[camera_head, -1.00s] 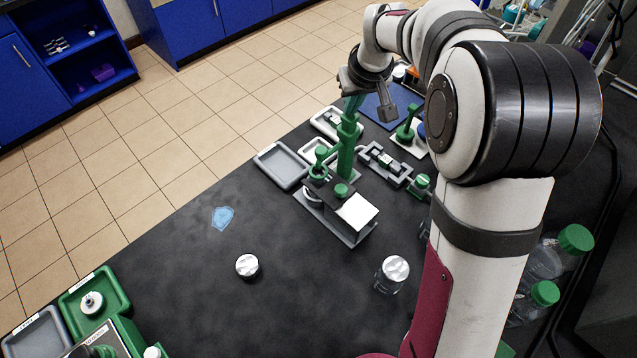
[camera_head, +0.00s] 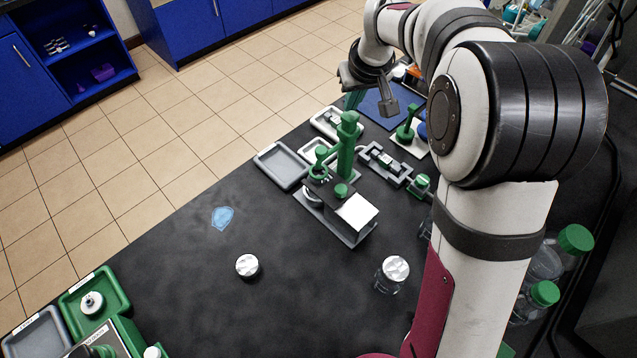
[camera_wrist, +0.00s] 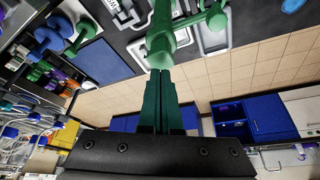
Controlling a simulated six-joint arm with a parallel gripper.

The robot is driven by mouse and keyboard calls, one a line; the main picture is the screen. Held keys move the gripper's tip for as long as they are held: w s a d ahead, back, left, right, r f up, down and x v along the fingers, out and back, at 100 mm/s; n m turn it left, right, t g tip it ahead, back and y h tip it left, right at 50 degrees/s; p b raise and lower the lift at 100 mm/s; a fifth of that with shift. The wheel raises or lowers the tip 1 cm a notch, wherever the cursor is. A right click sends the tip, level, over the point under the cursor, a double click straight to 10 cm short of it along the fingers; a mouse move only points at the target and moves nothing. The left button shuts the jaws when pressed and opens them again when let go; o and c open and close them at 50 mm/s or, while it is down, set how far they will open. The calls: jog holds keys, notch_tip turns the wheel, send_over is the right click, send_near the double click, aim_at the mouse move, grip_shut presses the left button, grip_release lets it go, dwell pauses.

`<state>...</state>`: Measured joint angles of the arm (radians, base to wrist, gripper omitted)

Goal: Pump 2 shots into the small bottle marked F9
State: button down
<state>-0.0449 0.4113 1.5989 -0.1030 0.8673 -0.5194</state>
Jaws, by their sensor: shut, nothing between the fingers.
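My gripper (camera_head: 353,101) is shut and empty, its dark green fingers just behind the top of a tall green post (camera_head: 346,150) in the head view. In the wrist view the closed fingertips (camera_wrist: 160,74) point at the green post's round head (camera_wrist: 160,45); I cannot tell if they touch. A green arm reaches from the post to a ring-like part over a dark and grey stand (camera_head: 330,222). No F9 mark is readable. A clear silver-topped jar (camera_head: 391,275) and a smaller silver-topped container (camera_head: 247,266) stand on the black table. I cannot tell which vessel is F9.
A grey tray (camera_head: 261,167) lies left of the post. A grey fixture (camera_head: 384,163) and a small green stand (camera_head: 407,130) are to its right. A green tray (camera_head: 122,291) holds a white-topped item at front left.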

aim_at(350, 115)
jog(key=shift+r, duration=0.2)
dwell(0.4)
jog(key=shift+f, duration=1.75)
jog(key=shift+r, duration=1.75)
jog(key=shift+r, duration=0.1)
notch_tip(350, 115, up, 5)
jog(key=shift+r, duration=0.45)
